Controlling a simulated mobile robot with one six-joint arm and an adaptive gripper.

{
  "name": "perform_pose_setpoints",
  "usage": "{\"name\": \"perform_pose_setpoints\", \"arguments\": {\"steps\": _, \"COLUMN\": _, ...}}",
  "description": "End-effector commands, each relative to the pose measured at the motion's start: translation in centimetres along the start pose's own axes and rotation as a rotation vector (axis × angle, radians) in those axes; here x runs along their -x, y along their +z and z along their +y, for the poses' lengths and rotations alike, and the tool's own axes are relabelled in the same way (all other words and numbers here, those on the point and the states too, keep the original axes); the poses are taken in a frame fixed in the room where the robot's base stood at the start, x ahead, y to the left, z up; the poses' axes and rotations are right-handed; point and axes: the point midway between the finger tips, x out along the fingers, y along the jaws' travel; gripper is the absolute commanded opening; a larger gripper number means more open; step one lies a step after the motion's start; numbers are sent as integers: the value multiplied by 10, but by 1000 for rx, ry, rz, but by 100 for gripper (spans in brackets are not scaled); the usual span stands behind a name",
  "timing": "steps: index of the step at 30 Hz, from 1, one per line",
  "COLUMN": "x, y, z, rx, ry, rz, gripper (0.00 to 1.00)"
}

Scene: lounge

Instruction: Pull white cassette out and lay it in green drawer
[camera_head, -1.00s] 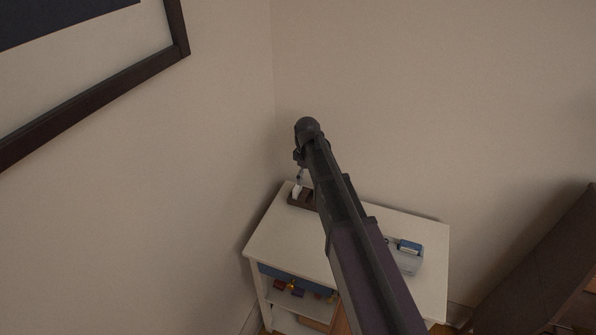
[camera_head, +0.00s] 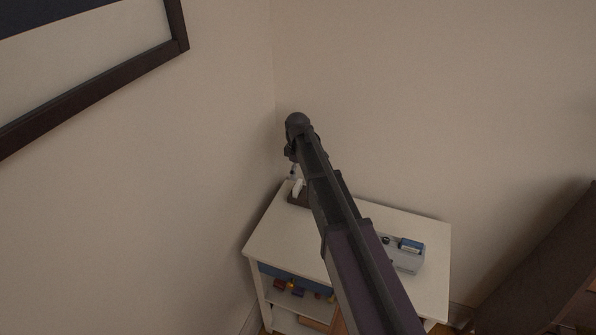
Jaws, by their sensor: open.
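A white upright piece (camera_head: 298,188), which looks like the white cassette, stands in a small dark holder (camera_head: 297,199) at the back left corner of the white cabinet top. My gripper (camera_head: 293,173) is small in view, just above and slightly left of the white piece. It is open, and no object shows between its fingers. My arm hides the right part of the holder. I see no green drawer; the cabinet front shows a blue drawer front (camera_head: 300,278) below the top, partly covered by my arm.
The white cabinet (camera_head: 275,240) stands in the wall corner. A grey box (camera_head: 407,262) with a blue item (camera_head: 410,245) sits on its right side. Small coloured things (camera_head: 290,287) lie on the shelf below. A dark frame (camera_head: 100,92) hangs on the left wall.

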Motion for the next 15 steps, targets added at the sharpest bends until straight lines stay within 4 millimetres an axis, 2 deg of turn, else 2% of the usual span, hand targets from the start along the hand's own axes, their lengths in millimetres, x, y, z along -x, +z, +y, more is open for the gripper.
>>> {"name": "perform_pose_setpoints", "arguments": {"steps": 1, "x": -7, "y": 0, "z": 0, "rx": 0, "ry": 0, "rz": 0, "gripper": 97}}
{"name": "perform_pose_setpoints", "arguments": {"steps": 15, "x": -47, "y": 0, "z": 0, "rx": -1, "ry": 0, "rz": 0, "gripper": 97}}
